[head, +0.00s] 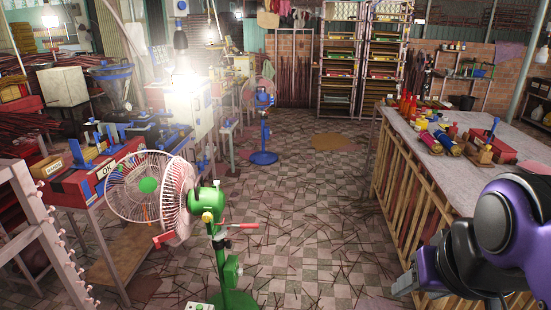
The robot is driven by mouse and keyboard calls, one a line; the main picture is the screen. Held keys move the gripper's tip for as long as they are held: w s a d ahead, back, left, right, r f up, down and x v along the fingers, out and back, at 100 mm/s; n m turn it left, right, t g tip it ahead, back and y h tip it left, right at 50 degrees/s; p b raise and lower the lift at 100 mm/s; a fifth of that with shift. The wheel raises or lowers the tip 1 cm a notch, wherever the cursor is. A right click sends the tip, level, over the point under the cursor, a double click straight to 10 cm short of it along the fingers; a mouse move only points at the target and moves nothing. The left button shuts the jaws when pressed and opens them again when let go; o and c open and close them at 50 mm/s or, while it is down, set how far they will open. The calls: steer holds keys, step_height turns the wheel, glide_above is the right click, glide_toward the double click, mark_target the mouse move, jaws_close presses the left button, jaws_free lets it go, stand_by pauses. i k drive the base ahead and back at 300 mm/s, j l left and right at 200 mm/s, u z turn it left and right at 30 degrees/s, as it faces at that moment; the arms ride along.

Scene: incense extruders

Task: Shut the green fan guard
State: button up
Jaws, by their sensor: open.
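The green fan (208,200) stands on the floor left of centre, with a green post and base. Its front guard (135,188), a round pale wire cage with a green centre, is swung out to the left. The guard stands apart from the rear cage (178,200) along most of its rim, so it is open. My gripper (405,283) shows only in part at the lower right, at the end of my purple and black arm. It is open, far to the right of the fan and not touching it. Its fingertips are hard to make out.
A long worktable (465,145) with bottles and rolls stands at the right, close to my arm. Machines on a bench (100,175) stand behind and left of the fan. A blue fan (263,125) stands farther back. Thin sticks litter the tiled floor (310,215) between.

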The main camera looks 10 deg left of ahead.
mark_target(148, 184)
steer(key=i+l+u, duration=0.2)
steer(key=i, duration=3.3)
steer(key=i+u, duration=0.45)
steer(key=i+l+u, duration=0.15)
steer(key=i+u, duration=0.45)
steer(key=u, duration=0.25)
steer(key=i+l+u, duration=0.1)
steer(key=u, duration=0.25)
steer(key=i+l+u, duration=0.1)
steer(key=u, duration=0.3)
steer(key=i+l+u, duration=0.1)
steer(key=u, duration=0.35)
steer(key=i+l+u, duration=0.15)
steer(key=u, duration=0.25)
steer(key=i+l+u, duration=0.1)
steer(key=u, duration=0.35)
steer(key=i+l+u, duration=0.1)
steer(key=l+u, duration=0.15)
steer(key=u, duration=0.2)
steer(key=l+u, duration=0.2)
steer(key=u, duration=0.2)
steer(key=i+l+u, duration=0.1)
steer(key=l+u, duration=0.5)
steer(key=l, duration=0.15)
steer(key=i, duration=0.05)
